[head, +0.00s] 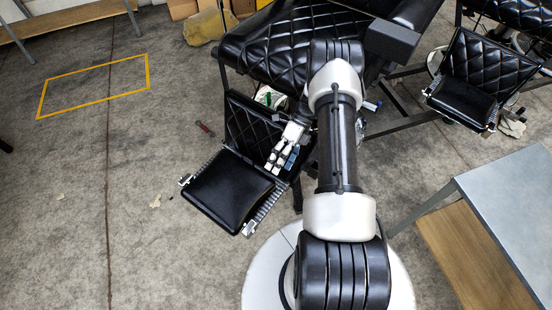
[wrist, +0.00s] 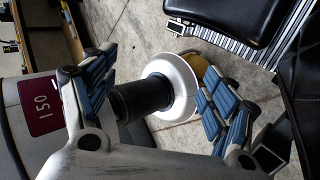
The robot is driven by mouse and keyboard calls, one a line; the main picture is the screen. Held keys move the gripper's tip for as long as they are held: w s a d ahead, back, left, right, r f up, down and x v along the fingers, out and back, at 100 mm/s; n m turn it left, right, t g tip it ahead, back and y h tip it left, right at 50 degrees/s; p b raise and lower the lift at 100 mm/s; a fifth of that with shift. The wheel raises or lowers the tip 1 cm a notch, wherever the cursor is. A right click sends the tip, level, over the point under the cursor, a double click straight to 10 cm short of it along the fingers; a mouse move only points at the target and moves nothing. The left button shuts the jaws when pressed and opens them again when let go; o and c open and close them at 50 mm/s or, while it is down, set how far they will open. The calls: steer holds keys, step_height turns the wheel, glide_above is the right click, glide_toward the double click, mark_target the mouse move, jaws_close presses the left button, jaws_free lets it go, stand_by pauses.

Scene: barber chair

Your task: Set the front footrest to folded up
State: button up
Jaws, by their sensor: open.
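The front footrest (head: 228,190) hangs from the black quilted barber chair (head: 290,42). Its black pad is folded out, lying roughly flat low above the floor, with ribbed metal strips along its sides. A quilted leg panel (head: 247,125) rises from its back edge to the seat. My gripper (head: 281,160) is at the footrest's right back corner in the head view, by the leg panel; contact cannot be told. In the wrist view my gripper (wrist: 160,98) has its blue-padded fingers spread, with nothing held. There the footrest pad (wrist: 213,14) and ribbed edge show at the upper right, outside the fingers.
A second chair's footrest (head: 462,100) is at the right. A grey-topped table (head: 512,195) stands at the lower right. Floor left of the footrest is mostly clear, with a yellow painted rectangle (head: 95,86).

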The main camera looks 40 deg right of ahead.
steer(key=a+r+n+t+h, duration=0.1)
steer(key=a+r+n+h, duration=0.25)
steer(key=r+n, duration=0.75)
steer(key=a+r+n+t+h, duration=0.15)
steer(key=a+r+n, duration=0.3)
steer(key=r, duration=1.25)
steer(key=s+a+r+n+t+h, duration=0.1)
steer(key=s+a+r+n+t, duration=0.1)
steer(key=s+a+r+n, duration=0.2)
steer(key=s+a+r+n+t+h, duration=0.2)
steer(key=s+r+n, duration=0.4)
steer(key=s+n, duration=0.5)
steer(key=a+n+t, duration=0.1)
steer(key=a, duration=0.1)
steer(key=shift+s+a+r+n+h, duration=0.2)
steer(key=shift+a+r+n+h, duration=0.1)
steer(key=shift+a+r+n, duration=0.1)
